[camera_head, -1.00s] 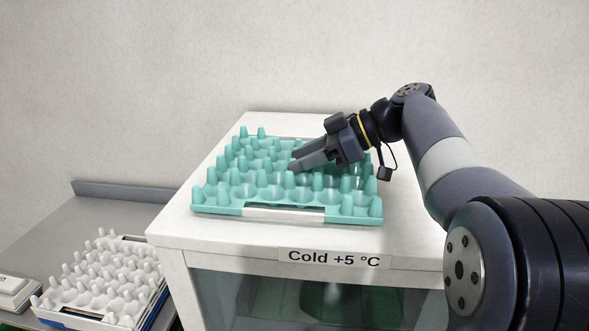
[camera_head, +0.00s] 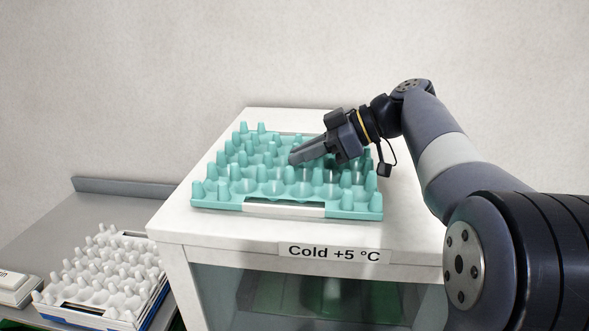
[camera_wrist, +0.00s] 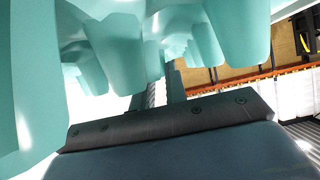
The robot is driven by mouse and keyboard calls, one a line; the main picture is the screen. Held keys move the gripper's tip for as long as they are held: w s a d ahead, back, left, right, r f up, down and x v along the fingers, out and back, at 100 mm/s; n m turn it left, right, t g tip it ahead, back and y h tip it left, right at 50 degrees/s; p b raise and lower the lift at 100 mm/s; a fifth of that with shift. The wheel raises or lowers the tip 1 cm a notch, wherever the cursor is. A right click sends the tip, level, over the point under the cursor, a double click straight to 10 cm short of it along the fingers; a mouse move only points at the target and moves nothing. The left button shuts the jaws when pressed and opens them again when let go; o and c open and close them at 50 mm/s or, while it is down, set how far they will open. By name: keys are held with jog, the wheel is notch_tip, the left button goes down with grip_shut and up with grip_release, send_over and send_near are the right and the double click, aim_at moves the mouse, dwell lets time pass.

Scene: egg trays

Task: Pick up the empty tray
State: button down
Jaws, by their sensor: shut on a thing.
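A teal egg tray (camera_head: 215,202) with several upright pegs and no eggs in it is on top of the white cold cabinet. My gripper (camera_head: 292,160) reaches over the tray from the right, its fingers down among the pegs near the middle. It is shut on the tray. In the wrist view the teal tray (camera_wrist: 120,50) fills the upper left close to the camera, and my dark gripper (camera_wrist: 170,95) shows below it. The exact spot the fingers pinch is hidden by the pegs. I cannot tell whether the tray is clear of the cabinet top.
The cabinet (camera_head: 170,225) carries a label (camera_head: 333,255) reading "Cold +5 °C". A white egg tray (camera_head: 95,275) lies on the grey bench (camera_head: 115,210) at lower left, with a white box (camera_head: 15,288) beside it. A wall stands behind.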

aim_at(304, 173)
jog(key=shift+r, duration=0.2)
jog(key=shift+r+b, duration=0.3)
jog(key=shift+r, duration=0.3)
notch_tip(304, 173, up, 2)
jog(key=d+b, duration=0.1)
jog(key=d, duration=0.3)
jog(key=s+d+b, duration=0.1)
jog(key=d, duration=0.3)
jog(key=s+d+b, duration=0.1)
jog(key=d, duration=0.3)
jog(key=shift+s+d+f, duration=0.15)
jog(key=p+v, duration=0.3)
jog(key=shift+d+f, duration=0.25)
jog(key=d+p, duration=0.2)
jog(key=p, duration=0.1)
jog(key=shift+s+f, duration=0.25)
jog(key=shift+d, duration=0.2)
